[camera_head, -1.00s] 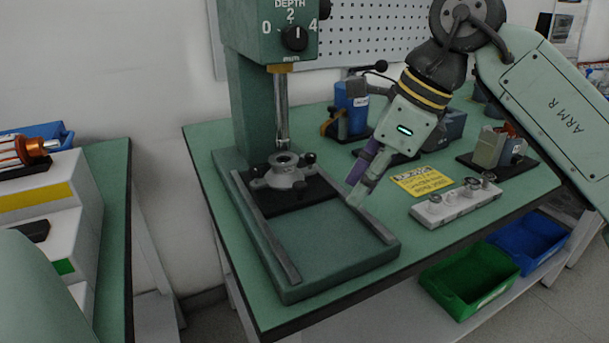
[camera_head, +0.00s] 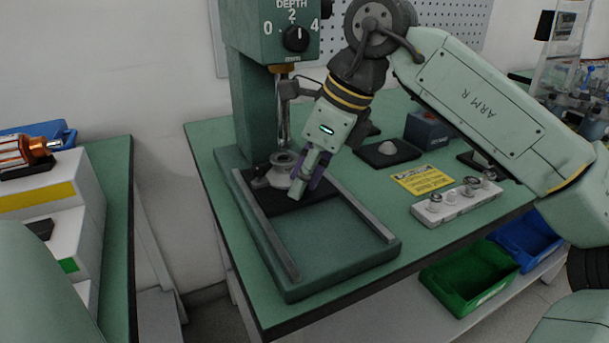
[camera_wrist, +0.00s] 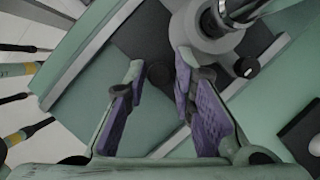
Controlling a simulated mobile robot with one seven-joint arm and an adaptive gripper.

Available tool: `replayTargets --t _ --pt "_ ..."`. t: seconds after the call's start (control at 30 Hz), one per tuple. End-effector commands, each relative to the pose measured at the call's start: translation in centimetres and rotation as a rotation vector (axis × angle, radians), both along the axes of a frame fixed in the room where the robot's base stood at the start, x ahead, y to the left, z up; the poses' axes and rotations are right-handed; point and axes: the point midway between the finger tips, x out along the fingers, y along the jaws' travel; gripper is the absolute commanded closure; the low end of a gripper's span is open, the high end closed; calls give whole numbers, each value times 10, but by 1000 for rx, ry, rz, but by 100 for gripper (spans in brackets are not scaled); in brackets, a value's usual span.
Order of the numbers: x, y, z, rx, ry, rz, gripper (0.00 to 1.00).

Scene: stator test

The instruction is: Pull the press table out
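The press table is a black plate (camera_head: 280,203) at the back of the press base, between two grey rails; its dark surface also shows in the wrist view (camera_wrist: 145,35). A round grey metal fixture (camera_head: 281,162) sits on it under the press spindle. My gripper (camera_head: 307,183) is at the plate's right front, partly hiding plate and fixture. In the wrist view my gripper (camera_wrist: 160,68) is open, its purple-padded fingers on either side of a black knob (camera_wrist: 159,75). Gaps show beside the knob; contact cannot be told. A second black knob (camera_wrist: 247,67) is outside the right finger.
The press column (camera_head: 247,105) and spindle (camera_head: 283,115) stand close behind my gripper. The front of the press base (camera_head: 325,250) between the rails is empty. A grey block with metal parts (camera_head: 455,203) and a yellow sign (camera_head: 421,180) lie to the right.

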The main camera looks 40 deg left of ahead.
Motion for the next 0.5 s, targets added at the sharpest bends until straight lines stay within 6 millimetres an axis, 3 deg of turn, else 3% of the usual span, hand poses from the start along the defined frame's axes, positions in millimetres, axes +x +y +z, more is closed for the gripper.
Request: replayTargets --t 0.3,0.5 --pt "0 0 0 0 0 0 100" --pt "0 0 0 0 0 0 100"
